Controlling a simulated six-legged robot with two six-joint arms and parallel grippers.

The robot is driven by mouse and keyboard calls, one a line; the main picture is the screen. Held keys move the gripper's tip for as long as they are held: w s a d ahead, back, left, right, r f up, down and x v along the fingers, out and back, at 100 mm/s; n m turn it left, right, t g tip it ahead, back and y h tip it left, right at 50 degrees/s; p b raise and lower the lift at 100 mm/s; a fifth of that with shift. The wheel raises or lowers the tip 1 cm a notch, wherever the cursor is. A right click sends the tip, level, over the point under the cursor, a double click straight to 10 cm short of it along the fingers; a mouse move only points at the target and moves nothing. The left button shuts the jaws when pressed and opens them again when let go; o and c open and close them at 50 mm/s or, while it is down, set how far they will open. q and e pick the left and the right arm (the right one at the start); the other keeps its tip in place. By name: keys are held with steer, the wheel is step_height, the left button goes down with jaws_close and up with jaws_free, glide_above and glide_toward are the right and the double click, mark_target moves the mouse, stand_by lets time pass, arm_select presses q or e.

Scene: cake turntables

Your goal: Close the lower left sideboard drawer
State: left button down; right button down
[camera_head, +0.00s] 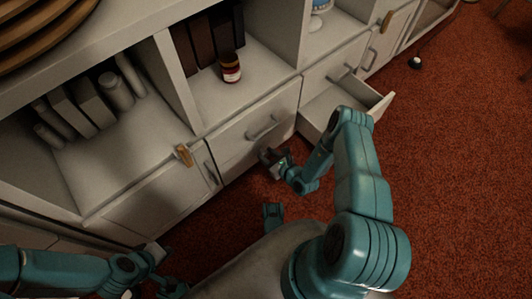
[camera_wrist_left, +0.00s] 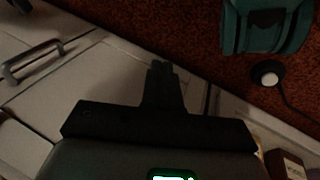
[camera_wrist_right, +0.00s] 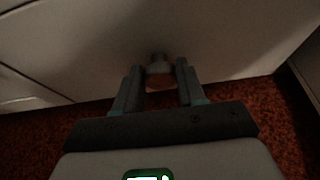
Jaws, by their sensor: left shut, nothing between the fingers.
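The white sideboard (camera_head: 200,132) fills the upper left of the head view. One low drawer (camera_head: 318,112) stands pulled out, its inside showing; my right arm covers part of it. My right gripper (camera_head: 270,158) is low in front of the closed panel left of that drawer. In the right wrist view its fingers (camera_wrist_right: 158,88) are apart, with a small dark knob-like shape between or just beyond them; contact cannot be told. My left gripper (camera_head: 160,268) is at lower left in the head view. In the left wrist view its fingers (camera_wrist_left: 163,85) are together and empty.
A grey bar handle (camera_head: 262,130) is on the closed panel. A jar (camera_head: 230,67) and dark books (camera_head: 205,42) stand in an open compartment. Stacked brown plates (camera_head: 35,30) are on top. Red carpet (camera_head: 450,180) is open at right, with a small dark-and-white object (camera_head: 415,63) on it.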

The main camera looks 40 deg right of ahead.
arm_select(q)
steer(key=shift+w, duration=0.2)
arm_select(e)
steer(key=shift+w+r, duration=0.1)
steer(key=shift+w, duration=0.15)
steer(key=c, duration=0.7)
jaws_free()
arm_select(q)
steer(key=shift+s, duration=0.1)
arm_select(e)
steer(key=shift+s, duration=0.1)
arm_select(q)
steer(key=s+d+r+g+p, duration=0.1)
steer(key=s+r+p, duration=0.3)
steer(key=r+p, duration=0.2)
steer(key=shift+r+g+h+p, duration=0.3)
steer(key=shift+p, duration=0.15)
arm_select(e)
steer(key=v, duration=1.6)
steer(key=shift+s, duration=0.25)
